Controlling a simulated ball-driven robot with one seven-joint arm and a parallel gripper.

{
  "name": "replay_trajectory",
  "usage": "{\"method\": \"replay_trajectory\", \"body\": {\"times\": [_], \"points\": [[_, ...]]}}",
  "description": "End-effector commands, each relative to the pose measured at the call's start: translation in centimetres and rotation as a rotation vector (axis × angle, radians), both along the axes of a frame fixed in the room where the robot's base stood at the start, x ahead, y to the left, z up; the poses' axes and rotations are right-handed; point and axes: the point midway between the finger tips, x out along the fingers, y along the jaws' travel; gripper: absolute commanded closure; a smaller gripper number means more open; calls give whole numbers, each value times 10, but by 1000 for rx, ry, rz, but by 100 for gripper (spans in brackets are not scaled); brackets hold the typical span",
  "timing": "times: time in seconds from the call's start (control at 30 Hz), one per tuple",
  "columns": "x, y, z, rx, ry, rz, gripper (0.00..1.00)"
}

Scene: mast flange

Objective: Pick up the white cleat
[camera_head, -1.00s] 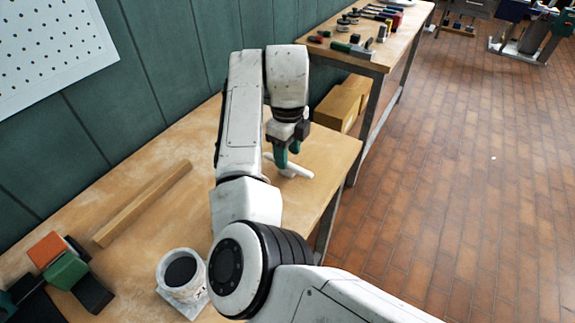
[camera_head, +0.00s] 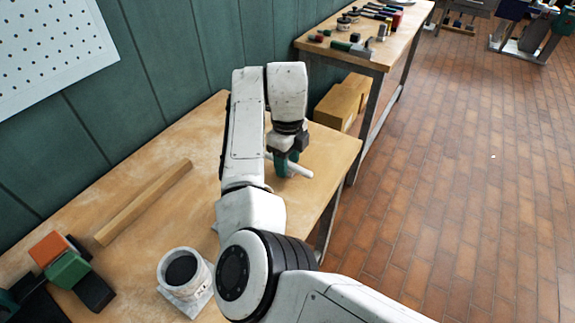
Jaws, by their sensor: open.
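The white cleat (camera_head: 301,171) lies on the wooden bench top near its right edge. Its right end shows clear of my gripper, while its middle and left part are partly hidden behind the fingers and arm. My gripper (camera_head: 284,167) points down with green fingers at the cleat. The fingers are open and low around or just beside the cleat's middle; I cannot tell whether they touch it.
The bench (camera_head: 150,231) carries a long wooden strip (camera_head: 145,203), a white cup-like container (camera_head: 184,274) and orange, green and black blocks (camera_head: 68,269) at the left. A second bench (camera_head: 375,50) with tools stands behind. A cardboard-coloured box (camera_head: 342,101) sits between the benches.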

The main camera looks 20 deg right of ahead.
Motion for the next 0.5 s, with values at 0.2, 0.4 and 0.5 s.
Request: {"method": "replay_trajectory", "body": {"times": [0.2,0.4,0.5], "points": [[0,0,-1,0,0,0,51],[0,0,-1,0,0,0,63],[0,0,-1,0,0,0,72]]}}
